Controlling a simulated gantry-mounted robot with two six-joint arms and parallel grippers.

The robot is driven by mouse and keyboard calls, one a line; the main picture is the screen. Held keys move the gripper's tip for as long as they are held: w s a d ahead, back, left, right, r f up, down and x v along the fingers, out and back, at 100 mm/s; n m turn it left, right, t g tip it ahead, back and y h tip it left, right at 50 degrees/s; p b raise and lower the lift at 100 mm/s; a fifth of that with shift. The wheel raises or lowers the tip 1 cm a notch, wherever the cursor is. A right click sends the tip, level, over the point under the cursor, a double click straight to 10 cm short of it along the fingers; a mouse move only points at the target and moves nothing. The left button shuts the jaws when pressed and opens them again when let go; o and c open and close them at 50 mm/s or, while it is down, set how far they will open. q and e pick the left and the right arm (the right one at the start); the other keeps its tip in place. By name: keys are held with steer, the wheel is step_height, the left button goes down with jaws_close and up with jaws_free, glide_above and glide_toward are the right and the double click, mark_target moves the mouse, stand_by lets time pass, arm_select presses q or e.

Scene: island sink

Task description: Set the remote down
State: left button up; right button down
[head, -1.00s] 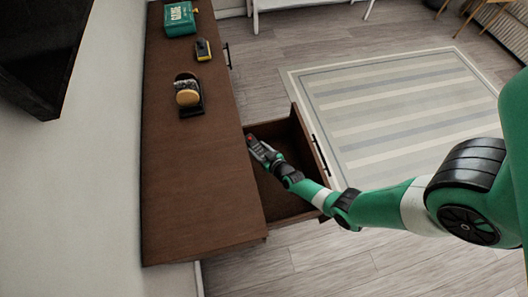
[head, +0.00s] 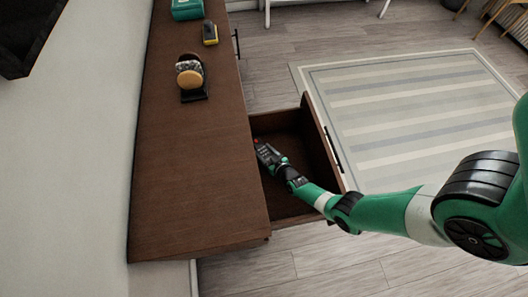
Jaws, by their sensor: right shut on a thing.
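The remote (head: 264,152) is dark grey with a red button at its far end. It is at the open drawer (head: 325,150), close to the cabinet's front edge. My right gripper (head: 279,164) is shut on the near end of the remote. The arm reaches in over the drawer front from the right. Whether the remote touches the drawer bottom cannot be told. My left gripper is not in view.
The brown cabinet (head: 185,190) has a long clear stretch of top. At its far end are a black stand with a round tan item (head: 190,78), a yellow and black object (head: 210,33) and a green box (head: 187,9). A striped rug (head: 410,110) lies right of the drawer.

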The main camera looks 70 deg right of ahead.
steer(key=shift+f, duration=0.5)
steer(key=shift+c, duration=0.9)
jaws_free()
steer(key=shift+r, duration=0.5)
steer(key=p+v, duration=0.3)
steer(key=v, duration=0.2)
steer(key=shift+s+a+r+p, duration=0.2)
steer(key=shift+p, duration=0.2)
